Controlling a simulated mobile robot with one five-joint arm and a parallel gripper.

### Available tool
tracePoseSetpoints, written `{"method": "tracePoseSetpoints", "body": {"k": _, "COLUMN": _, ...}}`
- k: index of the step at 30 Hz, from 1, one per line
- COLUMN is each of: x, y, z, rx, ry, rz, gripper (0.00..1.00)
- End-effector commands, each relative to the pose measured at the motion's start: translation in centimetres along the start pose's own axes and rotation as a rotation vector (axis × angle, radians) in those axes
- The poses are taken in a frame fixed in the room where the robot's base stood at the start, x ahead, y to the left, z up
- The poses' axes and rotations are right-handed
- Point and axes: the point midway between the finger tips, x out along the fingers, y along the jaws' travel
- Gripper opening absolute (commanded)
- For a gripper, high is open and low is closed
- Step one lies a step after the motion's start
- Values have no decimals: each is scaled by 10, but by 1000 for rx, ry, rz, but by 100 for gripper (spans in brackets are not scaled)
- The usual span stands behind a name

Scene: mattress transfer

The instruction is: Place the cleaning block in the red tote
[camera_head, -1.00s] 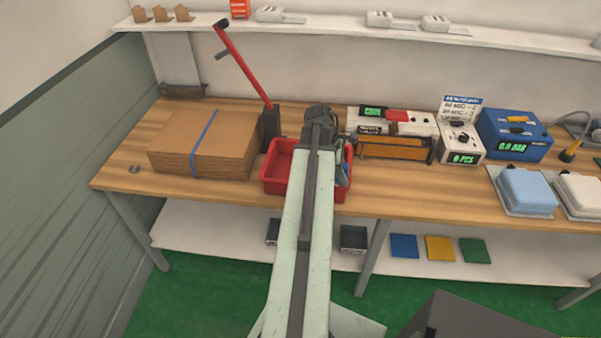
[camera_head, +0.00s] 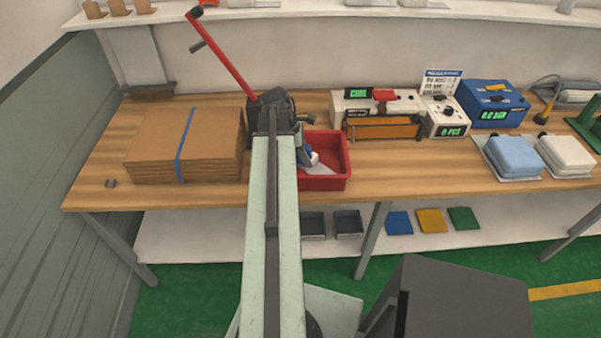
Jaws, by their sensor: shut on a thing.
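The red tote (camera_head: 325,184) stands on the wooden bench, its left part hidden behind my arm. My gripper (camera_head: 305,150) is over the left side of the tote, partly hidden by my own wrist. It is shut on a small blue and white piece (camera_head: 313,158), which looks like the cleaning block. The piece is small in the picture, and I cannot tell whether it touches the tote's floor. A pale flat surface (camera_head: 318,170) shows inside the tote below it.
A cardboard stack (camera_head: 150,150) with a blue strap lies left of my arm. A white instrument with an orange front (camera_head: 382,128) is close on the tote's right. Bare bench (camera_head: 420,170) lies farther right.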

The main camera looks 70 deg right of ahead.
Motion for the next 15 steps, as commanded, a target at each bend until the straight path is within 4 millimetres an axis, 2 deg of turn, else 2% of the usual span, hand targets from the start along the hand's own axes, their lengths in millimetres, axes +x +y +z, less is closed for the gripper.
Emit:
{"method": "tracePoseSetpoints", "body": {"k": 1, "x": 21, "y": 0, "z": -10, "rx": -2, "ry": 0, "rz": 1, "gripper": 0}}
{"method": "tracePoseSetpoints", "body": {"k": 3, "x": 34, "y": 0, "z": -17, "rx": -5, "ry": 0, "rz": 2, "gripper": 0}}
{"method": "tracePoseSetpoints", "body": {"k": 6, "x": 41, "y": 0, "z": -22, "rx": -8, "ry": 0, "rz": 3, "gripper": 0}}
{"method": "tracePoseSetpoints", "body": {"k": 11, "x": 40, "y": 0, "z": -24, "rx": -10, "ry": 0, "rz": 4, "gripper": 0}}
{"method": "tracePoseSetpoints", "body": {"k": 15, "x": 62, "y": -1, "z": -34, "rx": -11, "ry": 0, "rz": 5, "gripper": 0}}
